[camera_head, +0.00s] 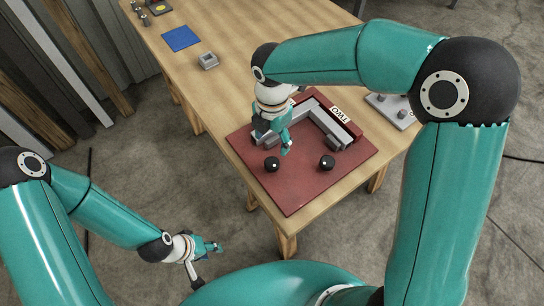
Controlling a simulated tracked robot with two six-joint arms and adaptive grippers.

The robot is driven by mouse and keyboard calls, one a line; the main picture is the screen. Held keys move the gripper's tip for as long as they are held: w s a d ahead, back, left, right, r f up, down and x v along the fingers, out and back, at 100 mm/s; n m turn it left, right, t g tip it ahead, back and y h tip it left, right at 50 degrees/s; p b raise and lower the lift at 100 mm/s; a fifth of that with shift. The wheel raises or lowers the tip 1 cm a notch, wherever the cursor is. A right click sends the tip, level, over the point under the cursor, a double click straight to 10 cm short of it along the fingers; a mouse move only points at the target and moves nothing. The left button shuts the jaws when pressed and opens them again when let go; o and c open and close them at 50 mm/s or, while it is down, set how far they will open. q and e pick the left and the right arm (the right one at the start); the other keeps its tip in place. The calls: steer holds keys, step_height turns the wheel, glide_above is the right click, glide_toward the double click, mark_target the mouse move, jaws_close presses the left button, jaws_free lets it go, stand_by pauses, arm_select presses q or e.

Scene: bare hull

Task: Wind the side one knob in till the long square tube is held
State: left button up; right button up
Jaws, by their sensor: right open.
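A red fixture plate (290,192) lies on the near end of the wooden table. Grey square bars (324,122) lie along its raised red walls and meet in a corner; I cannot tell tube from clamp parts. Two black knobs with pale centres, a left one (271,164) and a right one (327,162), stand at the near side. A white label on the right wall reads as "TWO" upside down; another is mostly hidden. My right gripper (278,143) is open above the plate's left side, just behind the left knob, and hides part of the bars. My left gripper (214,247) hangs over the floor, away from the table.
A grey tray (392,110) with small parts sits right of the fixture, partly behind my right arm. A small grey block (208,61) and a blue square (181,39) lie farther back on the table (225,85). Planks lean at the left.

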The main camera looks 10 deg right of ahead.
mark_target(272, 161)
step_height(272, 161, down, 10)
steer(key=shift+s+r, duration=0.1)
steer(key=shift+r, duration=0.1)
steer(key=c, duration=1.1)
steer(key=shift+c, duration=0.2)
